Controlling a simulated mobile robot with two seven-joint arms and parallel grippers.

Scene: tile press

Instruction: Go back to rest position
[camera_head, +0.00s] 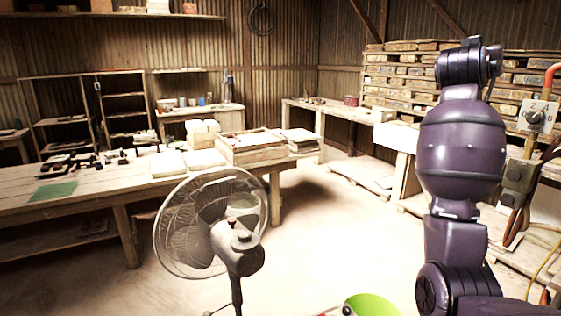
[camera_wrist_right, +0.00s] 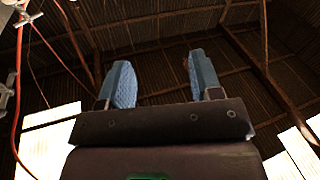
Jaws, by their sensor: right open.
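My right arm rises on the right side of the head view, its purple links bent upward. Its hand is not clearly visible there. In the right wrist view my right gripper (camera_wrist_right: 160,85) shows two blue padded fingers spread wide apart. Nothing is between them, and only the roof beams and corrugated roof show behind. My left gripper is in neither view.
A pedestal fan (camera_head: 215,225) stands on the floor in front of me. A long wooden workbench (camera_head: 95,190) with trays runs behind it at left. A control box with a dial (camera_head: 537,116) and cables is close to my right arm. Open floor lies in the middle.

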